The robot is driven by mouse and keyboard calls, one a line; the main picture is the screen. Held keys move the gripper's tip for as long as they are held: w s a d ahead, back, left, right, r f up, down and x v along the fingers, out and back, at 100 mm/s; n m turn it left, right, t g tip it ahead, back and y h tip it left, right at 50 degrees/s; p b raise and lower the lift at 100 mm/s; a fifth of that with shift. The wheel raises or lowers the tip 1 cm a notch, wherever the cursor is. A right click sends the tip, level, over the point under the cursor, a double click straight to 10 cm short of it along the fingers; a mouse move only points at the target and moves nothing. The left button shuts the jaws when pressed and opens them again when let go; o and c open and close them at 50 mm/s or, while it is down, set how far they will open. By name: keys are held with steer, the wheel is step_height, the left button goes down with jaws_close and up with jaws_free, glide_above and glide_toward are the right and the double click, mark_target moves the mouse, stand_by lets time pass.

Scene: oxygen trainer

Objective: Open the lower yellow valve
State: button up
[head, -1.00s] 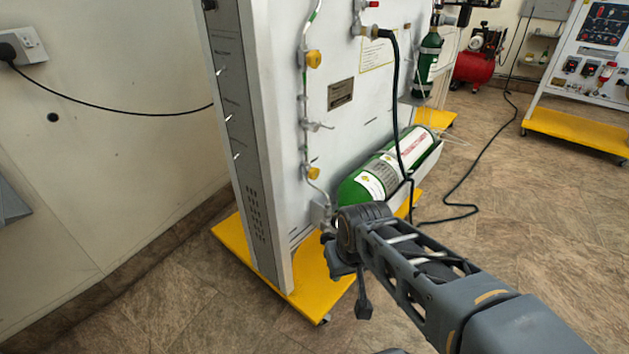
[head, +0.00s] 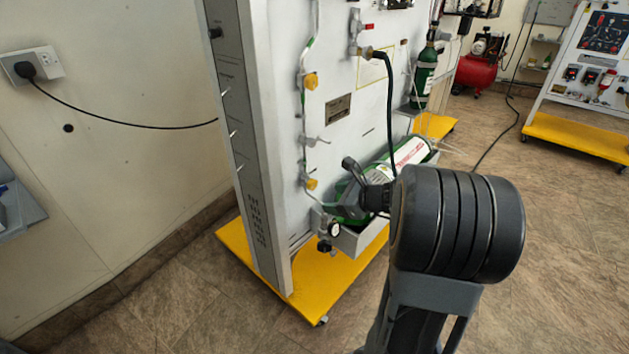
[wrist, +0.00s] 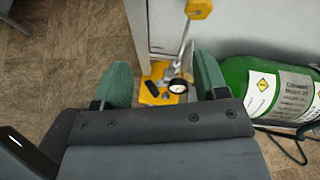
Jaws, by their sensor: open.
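The lower yellow valve (head: 312,184) sits on the thin pipe running down the face of the white panel (head: 345,60). In the wrist view a yellow valve (wrist: 199,9), which looks like the lower one, shows at the top edge, cut off by the frame. My gripper (wrist: 161,84) is open and empty, its green-padded fingers apart. In the head view my gripper (head: 348,190) is just right of the lower valve, in front of the green cylinder, and partly hidden by my wrist. It appears apart from the valve.
An upper yellow valve (head: 311,81) is on the same pipe. A pressure gauge (head: 334,229) is at the pipe's lower end, above the yellow base (head: 258,262). A large green cylinder (wrist: 268,88) lies at the right. A black hose (head: 389,100) hangs down the panel.

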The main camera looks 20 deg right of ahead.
mark_target(314, 185)
steer(key=w+f+m+b, duration=0.1)
steer(key=w, duration=0.3)
steer(key=w+f+m+t+b, duration=0.1)
steer(key=w+f, duration=0.1)
steer(key=w, duration=0.2)
steer(key=w+a+f+m+h+b, duration=0.1)
steer(key=w, duration=0.3)
steer(key=shift+w+f+t, duration=0.3)
steer(key=shift+w, duration=0.05)
steer(key=shift+c, duration=0.3)
steer(key=c, duration=0.9)
steer(key=b, duration=0.3)
steer(key=shift+f+n+h, duration=0.25)
steer(key=shift+n+h, duration=0.05)
steer(key=shift+r, duration=0.25)
steer(key=o, duration=1)
steer(key=shift+c, duration=0.2)
